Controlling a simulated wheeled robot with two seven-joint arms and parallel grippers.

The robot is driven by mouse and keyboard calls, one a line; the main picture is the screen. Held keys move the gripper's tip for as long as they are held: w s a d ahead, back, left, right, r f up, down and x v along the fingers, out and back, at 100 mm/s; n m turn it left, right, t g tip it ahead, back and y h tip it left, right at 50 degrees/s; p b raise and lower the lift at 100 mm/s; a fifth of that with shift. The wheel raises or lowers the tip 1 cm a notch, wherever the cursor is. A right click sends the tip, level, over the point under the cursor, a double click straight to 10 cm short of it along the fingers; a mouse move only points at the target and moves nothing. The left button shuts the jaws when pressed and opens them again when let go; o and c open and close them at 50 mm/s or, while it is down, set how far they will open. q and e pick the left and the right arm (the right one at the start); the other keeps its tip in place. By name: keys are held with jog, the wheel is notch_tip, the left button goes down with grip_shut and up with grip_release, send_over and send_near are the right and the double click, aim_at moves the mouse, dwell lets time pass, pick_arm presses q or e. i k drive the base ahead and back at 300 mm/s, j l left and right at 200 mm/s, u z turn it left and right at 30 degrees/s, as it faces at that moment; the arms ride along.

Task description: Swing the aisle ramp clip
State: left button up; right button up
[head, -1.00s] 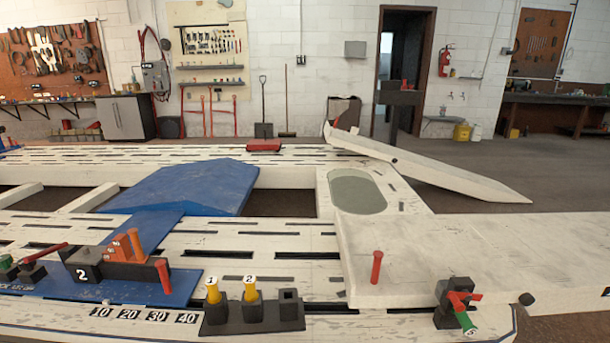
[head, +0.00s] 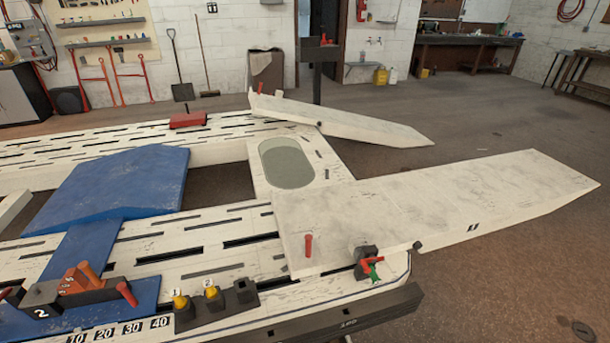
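A black clip block (head: 366,254) with a red lever (head: 370,261) and a green-tipped handle (head: 374,274) sits at the near edge of the frame bench, at the foot of the near ramp (head: 470,198). The green tip points down. I cannot tell from its look alone whether this is the aisle ramp clip. A second, narrower white ramp (head: 345,122) lies farther back, with a small red peg at its upper end. A red peg (head: 308,245) stands on the near ramp plate, left of the clip. Neither of my grippers is in view.
The bench's slotted near rail (head: 200,240) carries yellow-topped pegs numbered 1 and 2 (head: 180,301) in a black holder. A blue plate (head: 125,185) spans the rails. A black post (head: 317,75) stands behind the far ramp. Brown floor (head: 500,290) is clear at right.

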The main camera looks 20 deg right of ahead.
aim_at(372, 258)
jog(key=z, duration=1.15)
